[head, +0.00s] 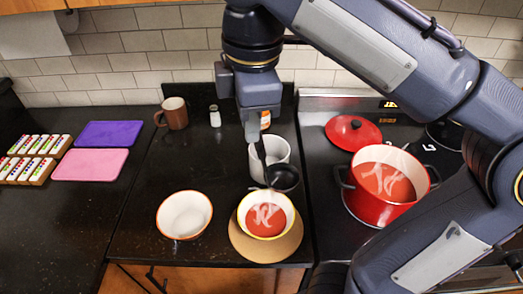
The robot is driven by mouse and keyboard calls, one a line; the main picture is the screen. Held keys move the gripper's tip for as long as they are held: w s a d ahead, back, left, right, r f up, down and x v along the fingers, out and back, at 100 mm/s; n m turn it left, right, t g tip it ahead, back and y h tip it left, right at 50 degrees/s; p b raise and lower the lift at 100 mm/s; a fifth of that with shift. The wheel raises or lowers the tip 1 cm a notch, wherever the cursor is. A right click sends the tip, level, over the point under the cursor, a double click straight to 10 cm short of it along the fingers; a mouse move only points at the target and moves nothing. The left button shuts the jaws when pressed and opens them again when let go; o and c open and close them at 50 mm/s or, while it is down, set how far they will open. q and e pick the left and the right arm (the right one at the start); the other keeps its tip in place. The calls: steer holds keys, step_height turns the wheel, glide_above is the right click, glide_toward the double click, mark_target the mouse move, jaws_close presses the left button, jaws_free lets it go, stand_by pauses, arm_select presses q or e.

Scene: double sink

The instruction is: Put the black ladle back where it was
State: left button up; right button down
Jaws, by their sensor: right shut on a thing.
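The black ladle (283,178) hangs from my right gripper (253,132), which points down and is shut on its handle. The ladle's bowl is in front of the white canister (281,148) and just above the back rim of the soup bowl (243,206); I cannot tell whether it touches either. The soup bowl holds steaming red soup and stands on a round tan board (287,246). A red pot (366,208) of the same red soup stands on the stove at the right. My left gripper is not in view.
An empty white bowl (184,215) stands left of the soup bowl. A brown mug (174,113) and a small shaker (214,117) stand at the back. The red lid (352,132) lies behind the pot. Purple (108,134) and pink (90,164) boards lie at the left.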

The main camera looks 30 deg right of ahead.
steer(key=w+d+p, duration=0.2)
steer(key=w+d, duration=0.2)
steer(key=w, duration=0.3)
steer(key=w+d+f+p, duration=0.1)
steer(key=w+d+p, duration=0.1)
steer(key=w+d, duration=0.3)
steer(key=w, duration=0.3)
steer(key=shift+w+d+f, duration=0.15)
steer(key=shift+f, duration=0.1)
